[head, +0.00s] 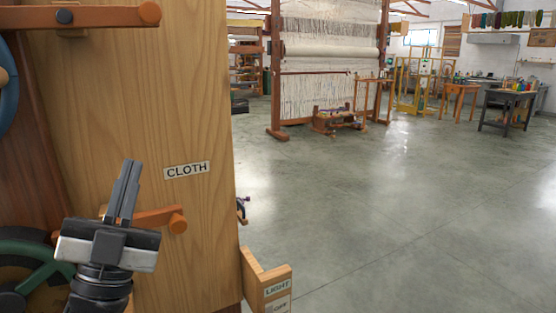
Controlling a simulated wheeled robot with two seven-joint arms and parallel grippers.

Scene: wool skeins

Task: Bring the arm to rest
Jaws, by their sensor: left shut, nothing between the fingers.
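My left gripper (124,192) is at the lower left of the head view, pointing up, with its two dark fingers together and nothing between them. It is in front of a wooden panel (120,80) with a "CLOTH" label (187,170). An orange wooden peg or lever (176,222) passes behind the fingers; I cannot tell whether they touch it. My right gripper is not in view.
Another orange bar (80,15) crosses the panel's top. A small wooden box labelled "LIGHT" and "OFF" (254,282) juts from the panel's lower right. Open grey floor (400,200) lies to the right. A large loom (330,60) and tables (505,100) stand far back.

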